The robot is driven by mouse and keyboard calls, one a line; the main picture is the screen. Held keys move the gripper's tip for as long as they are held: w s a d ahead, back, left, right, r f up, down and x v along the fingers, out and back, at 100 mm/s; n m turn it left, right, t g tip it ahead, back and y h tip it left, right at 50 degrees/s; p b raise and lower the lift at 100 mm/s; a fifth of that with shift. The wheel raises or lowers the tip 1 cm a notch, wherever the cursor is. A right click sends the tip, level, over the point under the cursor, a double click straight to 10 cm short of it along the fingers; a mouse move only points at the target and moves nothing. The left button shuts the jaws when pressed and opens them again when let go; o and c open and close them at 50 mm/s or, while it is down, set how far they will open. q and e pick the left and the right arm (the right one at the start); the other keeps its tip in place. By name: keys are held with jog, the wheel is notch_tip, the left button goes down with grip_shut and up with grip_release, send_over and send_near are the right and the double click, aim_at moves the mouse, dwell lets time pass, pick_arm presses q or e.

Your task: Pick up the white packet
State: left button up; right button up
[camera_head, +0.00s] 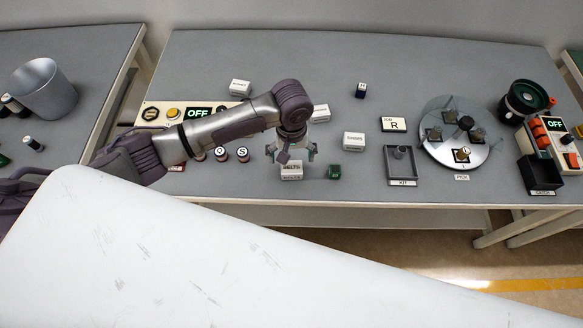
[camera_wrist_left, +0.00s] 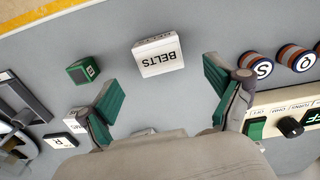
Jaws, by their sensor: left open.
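A white packet (camera_head: 291,171) marked BELTS lies on the grey table near its front edge. It also shows upside down in the left wrist view (camera_wrist_left: 158,60), beyond my fingertips and roughly centred between them. My left gripper (camera_head: 291,152) is open and empty, just behind and above this packet in the head view. In the left wrist view its green-padded fingers (camera_wrist_left: 161,88) are spread wide, with the packet apart from both. Other white packets lie behind it, at the back left (camera_head: 240,87), behind the gripper (camera_head: 320,113) and to the right (camera_head: 354,140). My right gripper is not in view.
A small green cube (camera_head: 334,172) sits just right of the BELTS packet. Lettered cylinders (camera_head: 243,155) stand to its left, before a control panel (camera_head: 160,112). A grey KIT tray (camera_head: 401,165) and a round plate (camera_head: 440,150) are further right.

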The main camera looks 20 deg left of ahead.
aim_at(292, 167)
pick_arm(q)
jog(key=shift+s+f+p, duration=0.2)
jog(key=shift+f+p, duration=0.45)
jog(key=shift+f, duration=2.3)
jog(key=c, duration=1.2)
jog(key=shift+c, duration=0.6)
jog(key=shift+r, duration=0.15)
